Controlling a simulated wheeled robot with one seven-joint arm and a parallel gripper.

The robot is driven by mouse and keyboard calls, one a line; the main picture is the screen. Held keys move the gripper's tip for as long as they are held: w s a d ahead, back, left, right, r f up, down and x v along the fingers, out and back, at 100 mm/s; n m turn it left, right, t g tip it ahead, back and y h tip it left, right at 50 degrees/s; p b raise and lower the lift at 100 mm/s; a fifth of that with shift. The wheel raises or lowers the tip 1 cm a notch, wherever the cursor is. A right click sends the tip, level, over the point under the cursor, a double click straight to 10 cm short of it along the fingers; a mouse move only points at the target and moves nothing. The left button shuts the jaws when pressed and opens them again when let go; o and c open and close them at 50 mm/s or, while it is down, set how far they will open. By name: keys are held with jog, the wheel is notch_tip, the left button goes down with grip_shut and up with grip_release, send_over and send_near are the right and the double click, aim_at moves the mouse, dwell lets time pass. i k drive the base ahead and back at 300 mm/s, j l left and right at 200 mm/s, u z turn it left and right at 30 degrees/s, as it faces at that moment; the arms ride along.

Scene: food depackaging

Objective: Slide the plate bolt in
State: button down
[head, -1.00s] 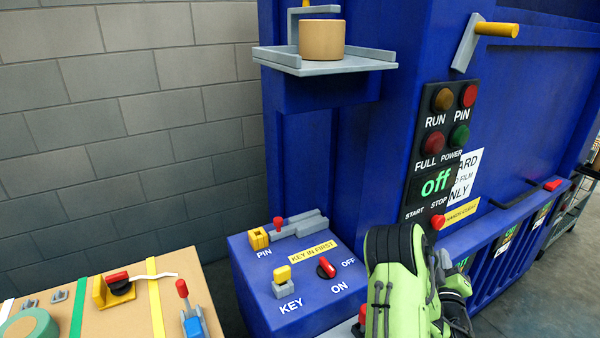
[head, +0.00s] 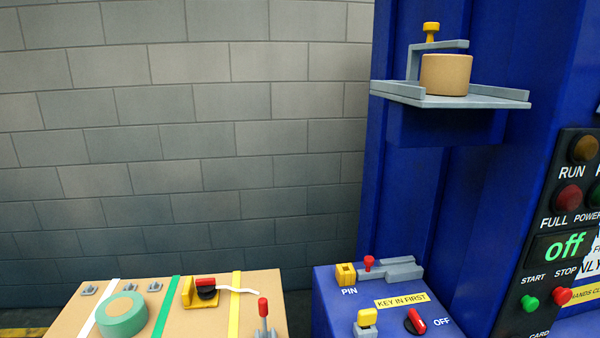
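A grey sliding bolt (head: 377,273) with a red knob (head: 369,263) lies on top of the blue control box (head: 335,315), beside the label PIN. A yellow block (head: 346,274) stands at its left end and a stepped grey housing (head: 404,268) at its right. The grey bar shows between them; I cannot tell how far it enters the yellow block. Higher up, a yellow-headed bolt (head: 431,30) stands upright through a grey bracket over a tan cylinder (head: 445,75) on a grey shelf (head: 440,101). My gripper is out of view.
A yellow key (head: 367,318) and a red switch (head: 415,321) are nearer on the box. A cardboard box (head: 170,318) with green tape (head: 122,315) and a red-tipped lever (head: 263,310) stands at left. The panel (head: 560,250) reads off.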

aim_at(369, 272)
jog(key=z, duration=1)
jog(key=i+l+u, duration=0.15)
jog(key=u, duration=0.25)
jog(key=i+l+u, duration=0.25)
jog(key=u, duration=0.15)
jog(key=i+l+u, duration=0.15)
jog(key=l+u, duration=0.25)
jog(key=j, duration=0.1)
